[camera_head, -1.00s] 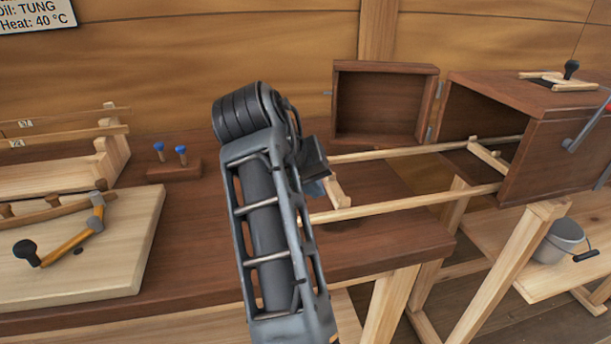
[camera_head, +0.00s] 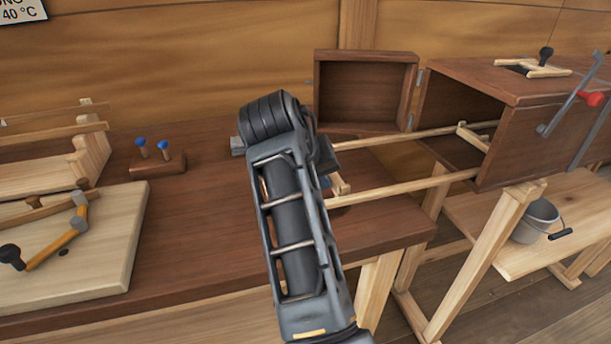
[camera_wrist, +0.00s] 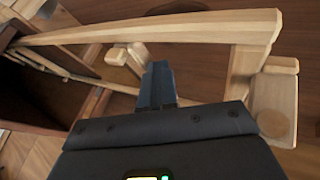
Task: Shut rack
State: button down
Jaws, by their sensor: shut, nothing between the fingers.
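The rack is a pale wooden frame with two long rails (camera_head: 405,187) and crossbars. It sticks out of the open front of a dark wooden box (camera_head: 540,140), with its outer end over the bench. The box door (camera_head: 365,95) stands swung open to the left. My arm hides the rack's outer end and my fingertips in the head view. In the wrist view, my gripper (camera_wrist: 157,85) is shut and empty, between the rack's long rail (camera_wrist: 150,30) and outer crossbar (camera_wrist: 243,75). I cannot tell whether it touches the crossbar. The box opening (camera_wrist: 35,100) is at the left there.
The dark bench (camera_head: 200,215) lies under my arm. A pale board (camera_head: 85,250) with a jointed tool and a block with blue-topped pegs (camera_head: 158,162) are at left. A grey bucket (camera_head: 535,220) stands on a low shelf below the box.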

jog(key=w+d+p, duration=0.2)
jog(key=d, duration=0.7)
jog(key=w+d+p, duration=0.2)
jog(key=w+d, duration=0.1)
jog(key=d, duration=0.7)
jog(key=w+d+p, duration=0.2)
jog(key=w+d, duration=0.1)
jog(key=d, duration=0.7)
jog(key=shift+w, duration=0.15)
jog(key=shift+r, duration=0.15)
